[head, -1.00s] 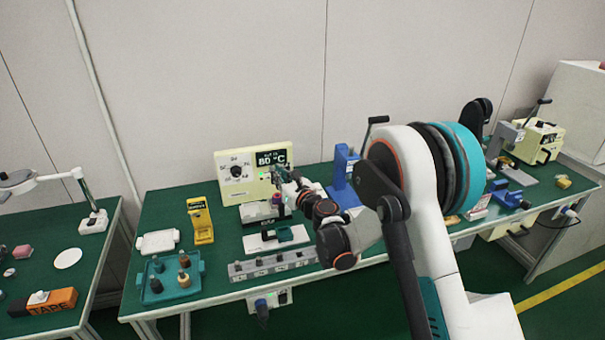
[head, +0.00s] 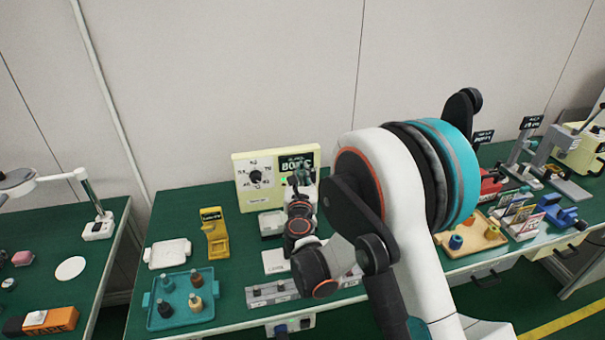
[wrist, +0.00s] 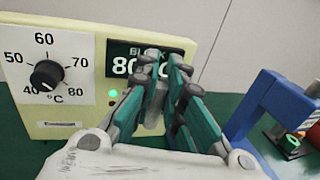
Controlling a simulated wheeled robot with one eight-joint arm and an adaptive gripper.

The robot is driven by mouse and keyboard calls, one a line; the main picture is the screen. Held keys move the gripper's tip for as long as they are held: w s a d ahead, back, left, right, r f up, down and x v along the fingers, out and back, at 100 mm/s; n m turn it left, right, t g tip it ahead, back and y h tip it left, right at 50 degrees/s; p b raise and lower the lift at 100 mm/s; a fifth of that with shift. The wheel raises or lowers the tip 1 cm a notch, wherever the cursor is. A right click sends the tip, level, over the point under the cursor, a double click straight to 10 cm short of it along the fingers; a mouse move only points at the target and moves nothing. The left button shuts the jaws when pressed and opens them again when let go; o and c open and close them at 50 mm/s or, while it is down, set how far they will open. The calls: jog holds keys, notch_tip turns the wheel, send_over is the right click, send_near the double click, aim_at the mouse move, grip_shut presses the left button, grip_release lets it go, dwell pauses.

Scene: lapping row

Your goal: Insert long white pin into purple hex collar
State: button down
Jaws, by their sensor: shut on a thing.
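My gripper (wrist: 168,100) has teal finger pads and is closed around a pale grey rod-like thing (wrist: 154,118), mostly hidden between the fingers. I cannot tell for sure that it is the long white pin. In the head view, my gripper (head: 300,184) is small and in front of the cream temperature box (head: 246,190). In the wrist view the fingers cover part of the box's dark display (wrist: 118,62). I cannot make out the purple hex collar in either current view; my arm hides part of the bench.
A pale block (head: 271,224) and white plate (head: 275,262) sit before the box. A yellow stand (head: 214,236), white piece (head: 167,254) and teal tray (head: 160,320) with several pegs are left. A blue frame (wrist: 262,100) stands right of the fingers.

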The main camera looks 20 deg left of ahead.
jog(key=shift+f+b, duration=0.1)
jog(key=shift+b, duration=0.25)
jog(key=shift+f+b, duration=2.25)
jog(key=shift+f, duration=0.55)
jog(key=shift+f, duration=1.55)
jog(key=c, duration=1.5)
grip_release()
jog(key=shift+c, duration=0.2)
notch_tip(320, 180, up, 10)
